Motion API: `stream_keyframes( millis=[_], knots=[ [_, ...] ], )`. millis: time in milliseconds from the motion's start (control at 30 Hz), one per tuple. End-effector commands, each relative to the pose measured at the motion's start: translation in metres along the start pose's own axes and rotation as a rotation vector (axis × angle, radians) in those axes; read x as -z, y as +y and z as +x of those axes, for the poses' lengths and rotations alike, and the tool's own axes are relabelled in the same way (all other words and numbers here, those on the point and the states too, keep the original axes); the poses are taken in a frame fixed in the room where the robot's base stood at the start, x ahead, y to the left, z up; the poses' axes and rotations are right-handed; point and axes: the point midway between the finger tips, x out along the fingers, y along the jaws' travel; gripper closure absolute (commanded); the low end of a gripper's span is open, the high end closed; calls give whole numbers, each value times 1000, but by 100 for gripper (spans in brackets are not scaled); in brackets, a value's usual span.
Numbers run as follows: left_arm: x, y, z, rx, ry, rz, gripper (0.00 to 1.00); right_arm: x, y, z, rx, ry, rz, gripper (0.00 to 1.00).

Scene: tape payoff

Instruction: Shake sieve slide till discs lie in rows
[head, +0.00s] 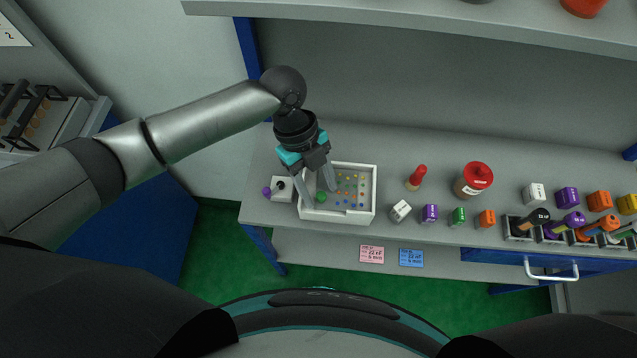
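A white, open-topped tray (373,200) stands on the grey shelf, with small coloured discs (352,190) inside. The discs on its right side look laid out in rows by colour; the left part is partly hidden by my gripper. My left gripper (322,196) reaches down over the tray's left part, its fingers spread apart. A green round knob (321,197) shows between the fingertips; I see no finger clearly touching it. I cannot pick out a separate sieve slide. My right gripper is not in view.
A small white box (283,189) with a purple ball (267,191) beside it stands left of the tray. A blue drawer (500,257) is below.

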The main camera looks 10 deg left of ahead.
Motion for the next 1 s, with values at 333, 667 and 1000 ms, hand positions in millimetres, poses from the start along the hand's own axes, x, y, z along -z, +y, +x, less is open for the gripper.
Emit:
stream_keyframes(
  millis=[333, 667, 1000],
  knots=[
    [-1, 0, -11, 2, -2, 0, 43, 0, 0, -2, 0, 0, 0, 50],
    [-32, 0, -62, 0, -4, -7, 43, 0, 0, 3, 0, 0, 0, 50],
    [-95, 0, -88, 0, 0, -3, 43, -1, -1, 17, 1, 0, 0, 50]
  ],
)
